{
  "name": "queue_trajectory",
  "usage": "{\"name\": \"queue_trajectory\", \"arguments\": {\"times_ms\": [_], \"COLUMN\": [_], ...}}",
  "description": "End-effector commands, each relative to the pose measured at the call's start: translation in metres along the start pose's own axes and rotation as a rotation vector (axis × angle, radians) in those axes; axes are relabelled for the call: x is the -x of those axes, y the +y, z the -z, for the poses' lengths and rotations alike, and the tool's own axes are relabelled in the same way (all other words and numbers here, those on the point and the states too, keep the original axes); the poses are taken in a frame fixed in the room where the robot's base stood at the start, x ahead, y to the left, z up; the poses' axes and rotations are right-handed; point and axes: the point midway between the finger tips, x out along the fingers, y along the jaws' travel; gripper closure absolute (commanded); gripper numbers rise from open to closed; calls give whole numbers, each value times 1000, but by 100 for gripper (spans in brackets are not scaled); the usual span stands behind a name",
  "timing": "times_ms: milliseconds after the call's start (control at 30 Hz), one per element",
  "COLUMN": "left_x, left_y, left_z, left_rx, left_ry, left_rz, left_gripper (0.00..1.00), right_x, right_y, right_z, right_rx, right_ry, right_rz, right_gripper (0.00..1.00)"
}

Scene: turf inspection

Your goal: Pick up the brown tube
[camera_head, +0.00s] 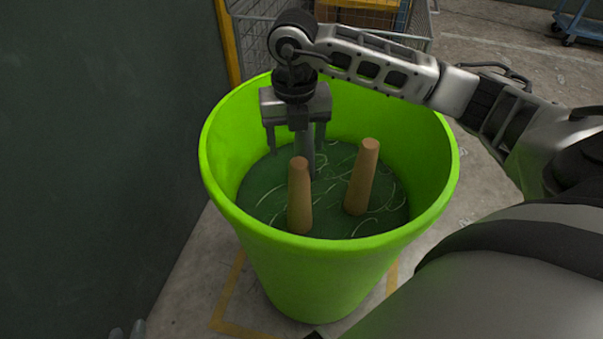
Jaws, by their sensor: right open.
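Two brown tapered tubes stand upright on the dark green floor inside a bright green bin (325,265). One brown tube (299,200) is left of centre and nearer the front; the other brown tube (361,178) is to its right, leaning slightly. My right gripper (296,148) points down inside the back of the bin, its fingers open and apart, behind the left tube. A dark grey upright post (308,160) shows between or behind its fingers; I cannot tell whether it is touched. A small grey tip at the bottom left edge seems to be my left gripper (128,331), mostly cut off.
The bin's high rim surrounds the tubes. A dark wall (90,130) stands close on the left. A wire cage (255,35) with a brown box (360,15) is behind the bin. A blue cart (577,22) stands far right on the concrete floor.

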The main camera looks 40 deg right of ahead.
Motion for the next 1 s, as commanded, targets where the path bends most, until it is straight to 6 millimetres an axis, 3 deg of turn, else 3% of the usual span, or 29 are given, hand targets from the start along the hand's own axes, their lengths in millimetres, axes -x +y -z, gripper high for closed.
{"name": "queue_trajectory", "arguments": {"times_ms": [100,433,700,1000], "left_x": [-1,-1,-2,-2], "left_y": [0,0,0,0], "left_z": [-1,-1,-2,-1], "left_rx": [-1,-2,-3,-4], "left_ry": [3,7,11,15], "left_rz": [-1,-1,-1,-1], "left_gripper": [74,74,74,74], "right_x": [-25,-53,-90,-95], "right_y": [-1,-2,-5,-5], "right_z": [1,1,2,1], "right_rx": [-1,1,2,2], "right_ry": [3,1,2,-1], "right_rz": [1,-1,-1,-3], "right_gripper": [34,34,34,34]}}
